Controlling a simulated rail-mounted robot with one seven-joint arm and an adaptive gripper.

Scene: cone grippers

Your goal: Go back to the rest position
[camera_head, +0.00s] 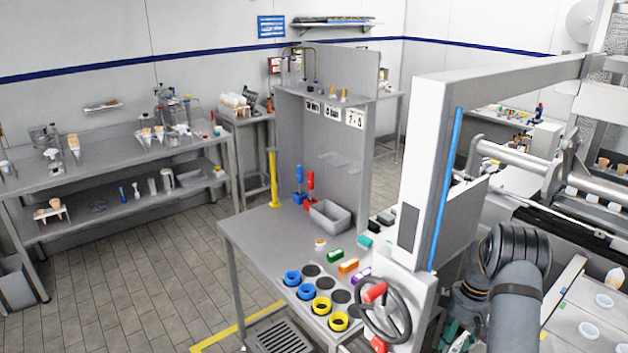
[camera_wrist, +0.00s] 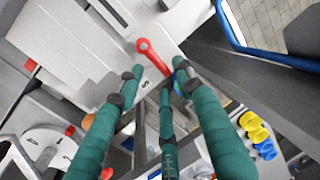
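My gripper (camera_head: 453,332) is at the lower right of the head view, beside the white machine column, with part of its teal fingers showing below my dark arm. In the wrist view my gripper (camera_wrist: 158,82) shows three teal fingers with dark tips spread apart and nothing between them. A red lever (camera_wrist: 152,56) lies beyond the fingertips, and I cannot tell whether any finger touches it.
The white column (camera_head: 425,160) with a handwheel (camera_head: 384,312) stands close left of my arm. The grey workbench (camera_head: 262,236) holds blue and yellow rings, colored blocks and a grey bin (camera_head: 331,216). A rail machine (camera_head: 545,170) stands behind my arm. Open floor (camera_head: 140,270) lies left.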

